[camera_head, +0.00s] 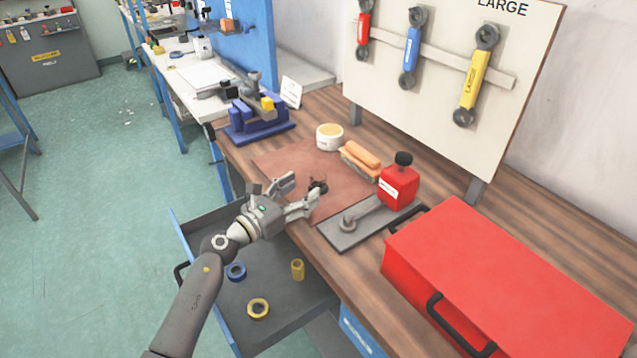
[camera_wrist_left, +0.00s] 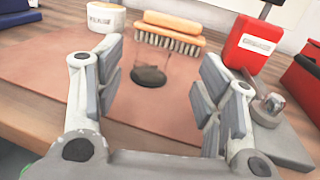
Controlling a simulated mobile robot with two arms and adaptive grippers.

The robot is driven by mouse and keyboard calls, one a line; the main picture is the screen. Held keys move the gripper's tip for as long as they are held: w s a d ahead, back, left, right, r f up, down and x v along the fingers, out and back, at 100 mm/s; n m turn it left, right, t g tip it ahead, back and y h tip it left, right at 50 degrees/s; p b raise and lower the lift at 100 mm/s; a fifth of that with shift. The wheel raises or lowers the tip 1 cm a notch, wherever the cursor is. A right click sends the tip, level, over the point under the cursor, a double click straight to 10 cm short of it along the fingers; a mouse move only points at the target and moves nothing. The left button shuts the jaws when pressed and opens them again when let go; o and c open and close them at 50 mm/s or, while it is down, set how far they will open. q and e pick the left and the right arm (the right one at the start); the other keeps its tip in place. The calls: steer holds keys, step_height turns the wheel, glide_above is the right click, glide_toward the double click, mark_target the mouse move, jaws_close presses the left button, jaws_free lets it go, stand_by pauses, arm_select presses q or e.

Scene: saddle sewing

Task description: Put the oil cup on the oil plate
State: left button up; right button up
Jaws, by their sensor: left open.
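A small dark round object (camera_head: 318,187), which looks like the oil cup, sits on the brown leather mat. In the left wrist view it (camera_wrist_left: 149,76) stands beyond and between my fingers, apart from them. My left gripper (camera_head: 301,192) is open and empty over the mat's near edge; its spread fingers also show in the left wrist view (camera_wrist_left: 157,85). The grey oil plate (camera_head: 340,240) lies to the right of the mat. It bears a red can (camera_head: 399,187) with a black top and a small metal round piece (camera_head: 348,222). My right gripper is out of view.
A red toolbox (camera_head: 510,280) fills the bench's right side. An open drawer (camera_head: 225,310) holding rings lies below my left arm. A wrench board (camera_head: 440,90) stands behind.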

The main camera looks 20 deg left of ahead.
mark_target(312, 179)
arm_select(q)
steer(key=shift+w+d+r, duration=0.15)
steer(key=shift+w+d, duration=0.05)
steer(key=shift+w, duration=0.35)
steer(key=x, duration=0.4)
steer(key=shift+w+a+p, duration=0.15)
steer(key=shift+w+p, duration=0.2)
steer(key=shift+p, duration=0.05)
steer(key=c, duration=1.2)
